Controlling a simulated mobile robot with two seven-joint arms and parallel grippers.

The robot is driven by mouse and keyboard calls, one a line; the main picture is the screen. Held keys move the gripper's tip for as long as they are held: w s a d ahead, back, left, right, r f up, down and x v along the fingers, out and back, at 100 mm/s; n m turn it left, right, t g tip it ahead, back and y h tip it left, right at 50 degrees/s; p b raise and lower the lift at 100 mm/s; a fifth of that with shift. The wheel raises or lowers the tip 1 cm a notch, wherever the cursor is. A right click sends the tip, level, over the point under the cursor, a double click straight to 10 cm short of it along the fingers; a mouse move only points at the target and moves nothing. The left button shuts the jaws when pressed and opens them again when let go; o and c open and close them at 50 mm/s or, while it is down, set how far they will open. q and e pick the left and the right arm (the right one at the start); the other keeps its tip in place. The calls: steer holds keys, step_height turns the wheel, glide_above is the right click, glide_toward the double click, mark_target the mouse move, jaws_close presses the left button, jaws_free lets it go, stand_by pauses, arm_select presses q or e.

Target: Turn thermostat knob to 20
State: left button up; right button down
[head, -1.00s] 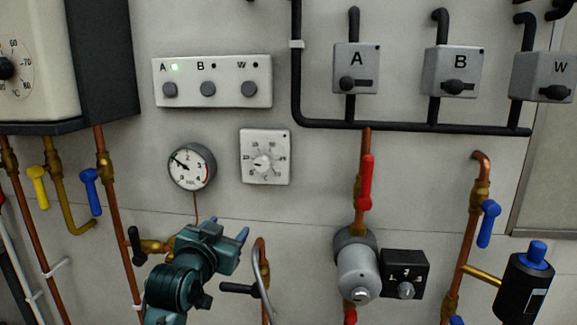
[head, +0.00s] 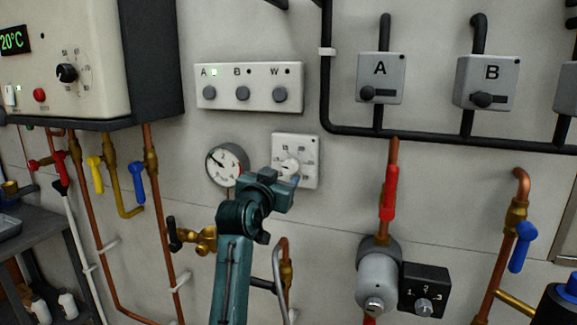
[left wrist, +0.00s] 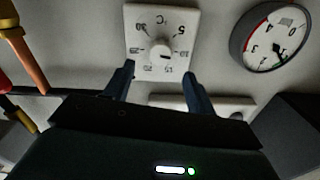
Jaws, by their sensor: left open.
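The thermostat is a white square plate (head: 309,148) with a round dial scale and a small white knob (head: 289,164). My left gripper (head: 291,181) is in front of its lower part and hides some of the dial. In the left wrist view the thermostat (left wrist: 140,18) appears upside down, with the knob (left wrist: 160,52) at its middle. The two blue fingers of my left gripper (left wrist: 159,84) are apart, with nothing between them. They point at the plate, one toward each side of the knob, and look short of it. My right gripper is not in view.
A round pressure gauge (head: 226,165) sits just left of the thermostat. A white panel with buttons A, B and W (head: 218,100) is above. A brass valve (head: 203,240) is below left.

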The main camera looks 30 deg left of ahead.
mark_target(289, 168)
arm_select(q)
steer(key=p+x, duration=0.1)
steer(key=x, duration=0.5)
steer(key=shift+w, duration=0.25)
steer(key=shift+c, duration=0.4)
steer(key=c, duration=0.9)
